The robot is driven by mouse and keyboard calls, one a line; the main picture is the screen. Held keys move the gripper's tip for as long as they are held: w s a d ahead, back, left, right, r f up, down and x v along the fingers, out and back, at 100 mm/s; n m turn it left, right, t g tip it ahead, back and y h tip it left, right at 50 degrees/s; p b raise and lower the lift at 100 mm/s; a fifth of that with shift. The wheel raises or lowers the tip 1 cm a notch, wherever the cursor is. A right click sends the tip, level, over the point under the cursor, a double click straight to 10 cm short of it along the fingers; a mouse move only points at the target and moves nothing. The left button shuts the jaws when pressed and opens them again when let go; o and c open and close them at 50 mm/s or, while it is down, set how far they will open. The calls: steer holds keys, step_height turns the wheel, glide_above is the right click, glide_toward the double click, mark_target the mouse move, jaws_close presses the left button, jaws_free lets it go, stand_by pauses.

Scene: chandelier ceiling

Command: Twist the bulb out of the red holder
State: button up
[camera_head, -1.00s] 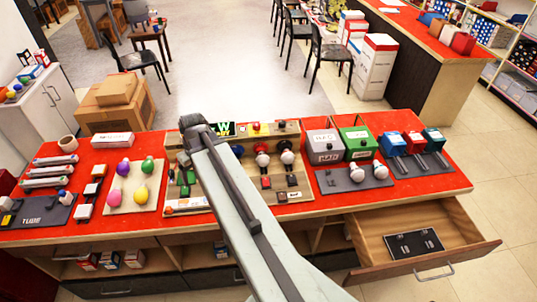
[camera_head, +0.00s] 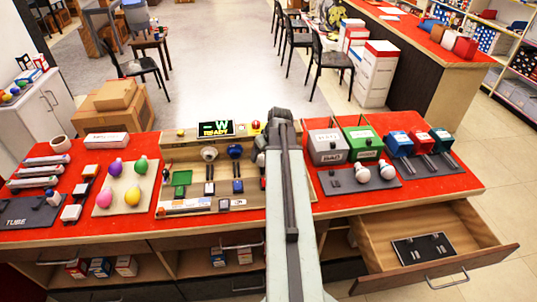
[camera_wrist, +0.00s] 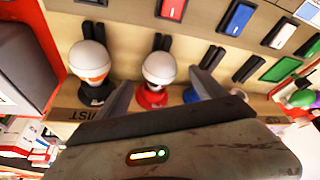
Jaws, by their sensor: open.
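In the wrist view, a white bulb (camera_wrist: 159,68) stands in the red holder (camera_wrist: 152,97) on the tan test board. My gripper (camera_wrist: 162,80) is open, with one finger on each side of the red holder and its bulb. I cannot tell whether either finger touches them. The blue holder (camera_wrist: 192,95) is partly hidden by the right finger. In the head view, my arm covers most of the red holder's spot, and my gripper's fingers cannot be made out.
A second bulb (camera_wrist: 90,61) stands in a black holder (camera_wrist: 97,92) close left of the left finger. The board has several switches (camera_wrist: 237,16) and a lit READY display (camera_head: 216,129). Grey and green bins (camera_head: 327,146) stand to the right. An open drawer (camera_head: 480,262) juts out at the front right.

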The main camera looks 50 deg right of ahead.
mark_target(262, 156)
steer(key=b+x, duration=0.2)
steer(key=x, duration=0.2)
steer(key=shift+r, duration=0.15)
steer(key=c, duration=1.5)
steer(key=shift+o, duration=0.2)
steer(key=shift+a+g+h, duration=0.25)
steer(key=shift+g+h, duration=0.35)
steer(key=shift+w, duration=0.1)
steer(key=shift+a+n+g+h, duration=0.1)
steer(key=shift+n+g+h, duration=0.2)
steer(key=shift+g+h, duration=0.4)
steer(key=shift+w+g+h+b, duration=0.15)
steer(key=shift+g+h+b, duration=0.2)
steer(key=shift+h, duration=0.25)
